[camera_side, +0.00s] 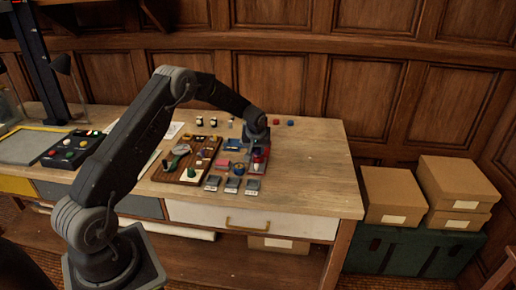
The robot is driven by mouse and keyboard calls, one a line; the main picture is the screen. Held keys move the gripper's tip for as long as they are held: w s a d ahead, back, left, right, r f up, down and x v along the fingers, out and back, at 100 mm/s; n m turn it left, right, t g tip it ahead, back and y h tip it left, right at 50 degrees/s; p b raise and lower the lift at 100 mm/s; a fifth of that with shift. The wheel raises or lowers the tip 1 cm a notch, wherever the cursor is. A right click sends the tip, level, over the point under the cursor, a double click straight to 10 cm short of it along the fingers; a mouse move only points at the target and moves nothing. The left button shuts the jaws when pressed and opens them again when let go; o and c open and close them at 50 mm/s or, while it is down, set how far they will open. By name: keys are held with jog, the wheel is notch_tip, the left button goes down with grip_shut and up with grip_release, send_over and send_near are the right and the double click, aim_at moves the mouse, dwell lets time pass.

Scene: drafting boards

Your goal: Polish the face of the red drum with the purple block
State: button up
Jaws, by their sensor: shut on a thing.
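My gripper (256,141) points down over the right part of the cluttered area on the wooden bench (315,180). It is shut on a small bluish-purple piece, taken as the purple block, which is mostly hidden by the fingers. A small red round thing, likely the red drum (260,157), stands just below and beside the fingertips. Whether the block touches its face is too small to tell.
A brown board (170,173) with several small parts lies left of my gripper. Several grey blocks (232,185) line the front, and a pink piece (223,163) lies nearby. The bench's right end is clear.

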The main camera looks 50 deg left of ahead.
jog(key=shift+d+f, duration=0.15)
jog(key=shift+w+d, duration=0.3)
jog(key=shift+w, duration=0.05)
dwell(0.3)
jog(key=shift+s+a, duration=0.15)
jog(key=shift+a, duration=0.05)
jog(key=shift+s+a, duration=0.25)
jog(key=shift+w+d, duration=0.1)
jog(key=shift+w, duration=0.05)
dwell(0.6)
jog(key=shift+w+d, duration=0.3)
